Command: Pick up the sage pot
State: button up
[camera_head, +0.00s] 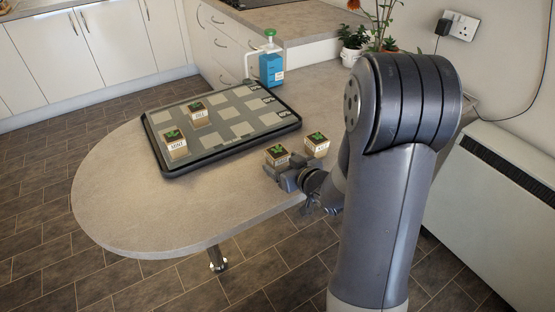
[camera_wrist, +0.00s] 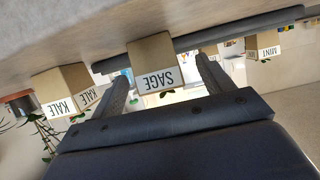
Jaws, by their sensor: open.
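The sage pot (camera_head: 277,155) is a small tan box with green leaves on the grey worktop, in front of the tray's right corner. In the wrist view, which is upside down, the sage pot (camera_wrist: 153,65) shows its SAGE label. My gripper (camera_head: 281,170) is at worktop height right by it. In the wrist view my gripper (camera_wrist: 163,75) is open, with a finger on either side of the sage pot. Whether either finger touches it cannot be told.
The kale pot (camera_head: 317,145) stands close to the right of the sage pot. A black-rimmed tray (camera_head: 222,146) with pale squares holds the mint pot (camera_head: 174,145) and another pot (camera_head: 198,115). The worktop's left end is clear.

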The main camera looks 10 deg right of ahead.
aim_at(283, 161)
jog(key=x, duration=0.4)
jog(key=shift+w+d, duration=0.1)
jog(key=shift+w, duration=0.1)
jog(key=shift+c, duration=0.5)
jog(key=c, duration=1)
